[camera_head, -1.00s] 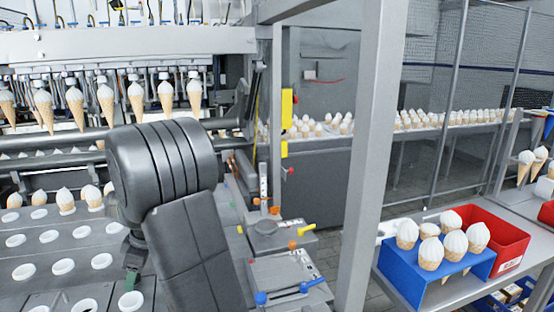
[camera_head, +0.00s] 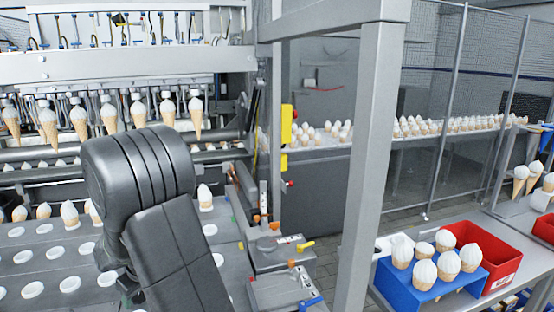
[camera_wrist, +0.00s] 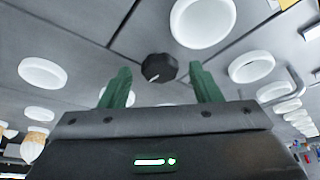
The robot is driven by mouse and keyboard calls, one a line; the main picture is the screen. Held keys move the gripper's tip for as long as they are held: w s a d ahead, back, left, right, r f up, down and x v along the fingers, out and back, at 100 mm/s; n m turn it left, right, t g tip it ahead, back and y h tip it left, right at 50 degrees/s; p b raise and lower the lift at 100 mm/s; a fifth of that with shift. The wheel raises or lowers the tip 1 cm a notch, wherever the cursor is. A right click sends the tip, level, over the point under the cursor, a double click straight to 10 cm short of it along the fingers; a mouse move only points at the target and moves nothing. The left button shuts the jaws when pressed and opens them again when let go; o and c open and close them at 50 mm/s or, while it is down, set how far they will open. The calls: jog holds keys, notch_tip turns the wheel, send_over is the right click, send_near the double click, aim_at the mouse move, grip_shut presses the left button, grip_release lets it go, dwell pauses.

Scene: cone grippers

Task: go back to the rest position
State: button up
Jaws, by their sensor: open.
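My gripper (camera_wrist: 158,88) shows in the wrist view with its two green fingers spread apart and nothing between them. Beyond the fingers is a grey plate with white-rimmed round holes (camera_wrist: 203,22) and a dark round knob (camera_wrist: 159,68). The gripper there is mostly hidden behind the arm, low at the left. One cone (camera_wrist: 33,146) shows at the lower left of the wrist view, beside the gripper.
A row of cones (camera_head: 48,122) hangs from the machine at the back left. A grey post (camera_head: 371,160) stands right of my arm. A blue stand (camera_head: 398,285) with several cones and a red box (camera_head: 490,245) are on the right table. A conveyor with cones (camera_head: 440,127) lies behind.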

jog(key=shift+s+a+f+m+t+h, duration=0.1)
jog(key=shift+m+t+h, duration=0.15)
jog(key=shift+m, duration=0.65)
jog(key=shift+s+m+t+h, duration=0.1)
jog(key=shift+m+t+h, duration=0.15)
jog(key=shift+m, duration=0.65)
jog(key=shift+a+m+t+h+b, duration=0.1)
jog(key=shift+m+t+h+b, duration=0.3)
jog(key=shift+m, duration=0.75)
jog(key=shift+a+m+t+h+b, duration=0.1)
jog(key=shift+m+h+b, duration=0.35)
jog(key=shift+m, duration=0.7)
jog(key=shift+s, duration=0.1)
